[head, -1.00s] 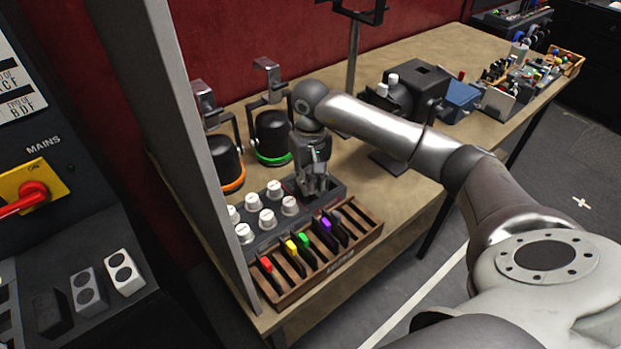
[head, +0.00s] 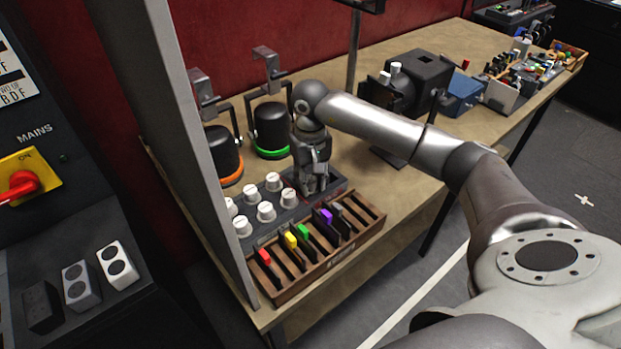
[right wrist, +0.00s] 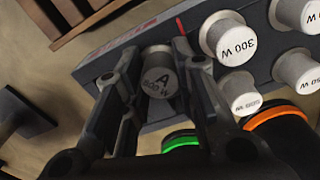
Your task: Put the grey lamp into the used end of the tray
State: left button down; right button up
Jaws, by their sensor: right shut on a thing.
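The grey lamp (right wrist: 158,76), its cap marked "A" and a wattage, sits between the two fingers of my right gripper (right wrist: 152,85) in the right wrist view. The gripper is shut on it. In the head view my right gripper (head: 313,186) points down over the right end of the dark tray (head: 335,184) and hides the lamp. I cannot tell whether the lamp is clear of the tray. Several white lamps (head: 266,212) stand in the tray's left part; one also shows in the right wrist view (right wrist: 228,36), marked 300 W. My left gripper is out of view.
A wooden rack (head: 316,283) with coloured slides stands in front of the tray. Two black spotlights, ringed orange (head: 225,155) and green (head: 270,128), stand behind it. A grey upright panel (head: 165,100) closes off the left. A black lamp housing (head: 425,80) stands further right.

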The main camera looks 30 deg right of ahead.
jog(key=shift+f, duration=0.25)
jog(key=o, duration=1.1)
notch_tip(320, 180, up, 12)
dwell(0.6)
